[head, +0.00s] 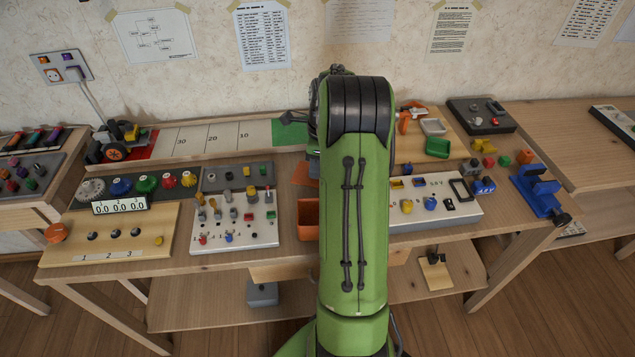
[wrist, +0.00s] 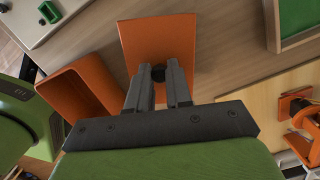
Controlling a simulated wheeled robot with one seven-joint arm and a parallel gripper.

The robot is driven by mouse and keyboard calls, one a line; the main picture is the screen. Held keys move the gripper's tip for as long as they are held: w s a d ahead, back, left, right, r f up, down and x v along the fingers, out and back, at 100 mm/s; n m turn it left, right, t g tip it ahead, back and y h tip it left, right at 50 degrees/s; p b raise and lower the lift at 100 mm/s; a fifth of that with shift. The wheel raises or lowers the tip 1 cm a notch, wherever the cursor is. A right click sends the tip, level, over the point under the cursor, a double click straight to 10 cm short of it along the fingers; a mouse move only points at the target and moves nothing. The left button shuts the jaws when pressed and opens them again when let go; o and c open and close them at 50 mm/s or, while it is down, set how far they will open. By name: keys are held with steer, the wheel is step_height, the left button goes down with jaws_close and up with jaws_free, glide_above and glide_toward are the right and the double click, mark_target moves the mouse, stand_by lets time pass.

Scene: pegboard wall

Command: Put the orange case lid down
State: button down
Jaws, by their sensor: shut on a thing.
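My gripper (wrist: 158,80) is shut on the dark knob of the orange case lid (wrist: 158,40) in the wrist view. The lid is a flat orange rectangle; its near part is hidden behind the fingers. The open orange case (wrist: 75,100) is beside the lid, to its left in that view, and looks empty where I can see in. In the head view a corner of the lid (head: 302,174) shows left of my arm, and the case (head: 308,228) shows nearer the front edge. My arm hides the gripper there. I cannot tell whether the lid touches the table.
A white board with pegs (head: 235,225) stands left of the case. Another white board (head: 460,212) is at the right. Bare wood shows around the lid.

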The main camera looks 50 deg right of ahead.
step_height(320, 180, down, 4)
steer(key=shift+r+b, duration=0.15)
steer(key=shift+b, duration=0.4)
steer(key=c, duration=1)
jaws_free()
steer(key=shift+c, duration=0.2)
